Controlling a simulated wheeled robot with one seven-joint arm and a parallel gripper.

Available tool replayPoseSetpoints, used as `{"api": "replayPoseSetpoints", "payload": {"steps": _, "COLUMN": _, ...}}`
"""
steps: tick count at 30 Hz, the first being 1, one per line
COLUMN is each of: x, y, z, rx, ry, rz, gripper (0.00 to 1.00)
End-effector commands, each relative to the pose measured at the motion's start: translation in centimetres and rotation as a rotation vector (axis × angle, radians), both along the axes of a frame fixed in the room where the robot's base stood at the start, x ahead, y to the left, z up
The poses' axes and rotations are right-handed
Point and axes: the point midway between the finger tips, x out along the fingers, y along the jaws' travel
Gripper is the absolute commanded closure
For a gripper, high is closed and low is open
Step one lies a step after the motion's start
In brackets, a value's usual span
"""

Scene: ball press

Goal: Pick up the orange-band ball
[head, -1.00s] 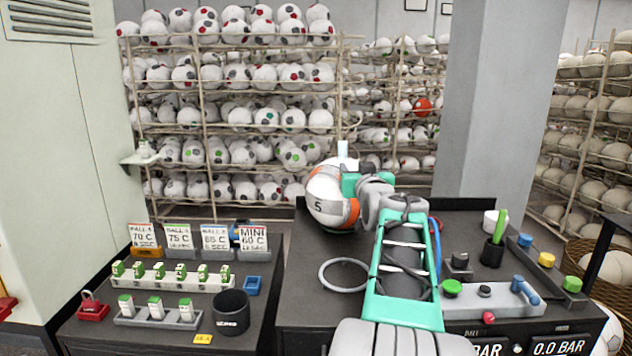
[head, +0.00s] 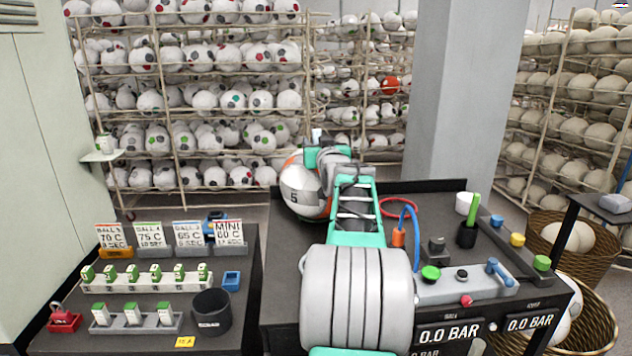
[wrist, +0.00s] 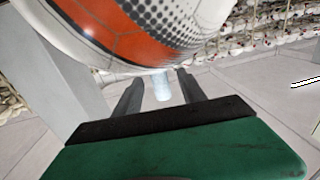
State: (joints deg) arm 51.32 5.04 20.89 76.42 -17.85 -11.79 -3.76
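The orange-band ball (head: 297,198) is white with an orange band and a black number 5. In the head view it stands at the back left of the dark bench (head: 283,275), with my arm to its right. Its orange band and dotted pattern fill the top of the wrist view (wrist: 150,30). My gripper (wrist: 161,88) is beside the ball, its two dark fingers apart. A pale cylinder (wrist: 161,84) shows between the fingers with gaps on both sides; I cannot tell how far beyond it lies. The fingertips are hidden in the head view.
At left is a table with instruction cards (head: 188,235), green-white blocks and a black cup (head: 211,312). A pillar (head: 445,90) and ball racks stand behind.

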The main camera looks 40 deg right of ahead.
Motion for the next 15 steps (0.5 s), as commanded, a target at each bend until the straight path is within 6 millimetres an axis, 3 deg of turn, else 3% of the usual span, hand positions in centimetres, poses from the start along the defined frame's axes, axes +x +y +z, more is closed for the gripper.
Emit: {"api": "replayPoseSetpoints", "payload": {"steps": 15, "x": -0.06, "y": -0.01, "z": -0.02, "rx": 0.000, "ry": 0.000, "rz": -0.001, "gripper": 0.95}}
